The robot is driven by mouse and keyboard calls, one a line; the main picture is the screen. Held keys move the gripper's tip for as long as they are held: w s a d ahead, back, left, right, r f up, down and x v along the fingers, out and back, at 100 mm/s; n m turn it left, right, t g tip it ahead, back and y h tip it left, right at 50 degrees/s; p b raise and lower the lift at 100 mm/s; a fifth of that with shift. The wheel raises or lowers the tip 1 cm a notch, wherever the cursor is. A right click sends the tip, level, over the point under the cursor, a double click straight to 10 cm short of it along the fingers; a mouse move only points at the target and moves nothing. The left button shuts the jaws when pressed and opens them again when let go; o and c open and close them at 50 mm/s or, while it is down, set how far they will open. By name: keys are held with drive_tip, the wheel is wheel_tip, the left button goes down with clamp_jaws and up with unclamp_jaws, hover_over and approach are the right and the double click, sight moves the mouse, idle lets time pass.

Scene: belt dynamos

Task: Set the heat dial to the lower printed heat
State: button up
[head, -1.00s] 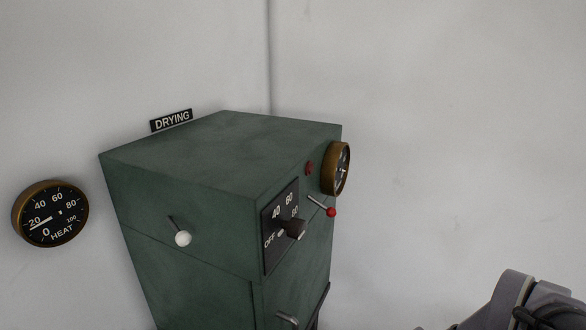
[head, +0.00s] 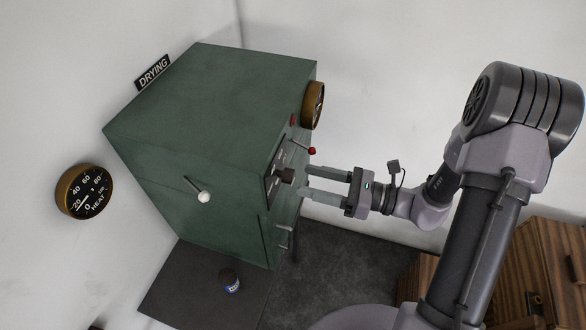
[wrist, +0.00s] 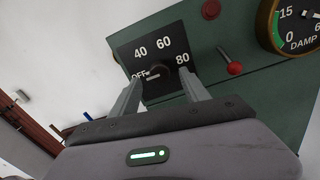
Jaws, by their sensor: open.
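The heat dial is a dark round knob (head: 287,175) on a black plate (head: 270,189) on the green cabinet's front. In the wrist view the plate (wrist: 128,50) is printed OFF, 40, 60 and 80. The knob (wrist: 158,70) has a white mark that appears turned to the OFF side. My gripper (head: 306,180) is open in front of the knob, its fingertips pointing at it. In the wrist view my gripper (wrist: 160,78) has one finger on each side of the knob. Whether they touch it is not clear; part of the OFF print is hidden.
A red-tipped lever (wrist: 234,68), a red lamp or button (wrist: 211,9) and a DAMP gauge (wrist: 300,28) sit right of the dial. The cabinet side (head: 150,165) has a white-ball lever (head: 203,196). A HEAT gauge (head: 84,191) hangs on the wall. A small container (head: 229,281) stands below.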

sight(294, 177)
drive_tip(key=shift+p+x, duration=0.35)
drive_tip(key=shift+x, duration=2)
clamp_jaws()
